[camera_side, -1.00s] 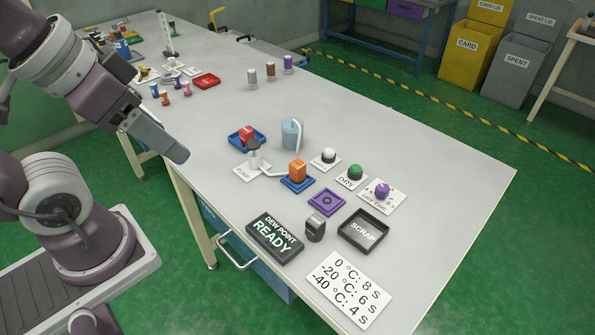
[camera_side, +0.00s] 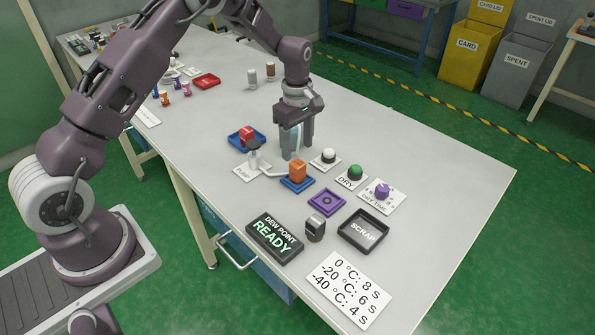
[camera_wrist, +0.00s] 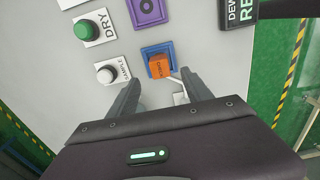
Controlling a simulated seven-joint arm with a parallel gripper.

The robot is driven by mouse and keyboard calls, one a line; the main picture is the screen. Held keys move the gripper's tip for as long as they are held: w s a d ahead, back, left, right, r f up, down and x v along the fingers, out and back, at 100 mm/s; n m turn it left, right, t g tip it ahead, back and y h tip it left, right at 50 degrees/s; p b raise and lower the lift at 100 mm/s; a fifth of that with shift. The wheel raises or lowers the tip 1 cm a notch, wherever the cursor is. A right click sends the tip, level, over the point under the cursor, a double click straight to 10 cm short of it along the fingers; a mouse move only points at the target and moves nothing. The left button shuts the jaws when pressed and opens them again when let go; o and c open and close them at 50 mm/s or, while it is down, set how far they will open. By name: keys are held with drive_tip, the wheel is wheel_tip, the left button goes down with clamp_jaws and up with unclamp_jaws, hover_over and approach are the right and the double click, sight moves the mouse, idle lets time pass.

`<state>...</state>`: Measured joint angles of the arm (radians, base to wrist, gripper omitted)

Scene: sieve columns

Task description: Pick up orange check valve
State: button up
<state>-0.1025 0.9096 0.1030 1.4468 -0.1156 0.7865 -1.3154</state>
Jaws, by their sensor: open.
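The orange check valve (camera_side: 298,170) is a small orange block standing in a blue square tray (camera_side: 290,187). The gripper (camera_wrist: 160,87) holds nothing visible.
A purge lever stand (camera_side: 254,160) is left of the valve. A white button (camera_side: 329,155), green DRY button (camera_side: 355,172) and purple dial (camera_side: 383,190) stand to the right. A purple tray (camera_side: 327,201), dark SCRAP tray (camera_side: 367,232) and READY display (camera_side: 274,238) lie in front.

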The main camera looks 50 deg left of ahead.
sight(297, 163)
wheel_tip(297, 163, down, 7)
drive_tip(key=shift+f, duration=0.2)
clamp_jaws()
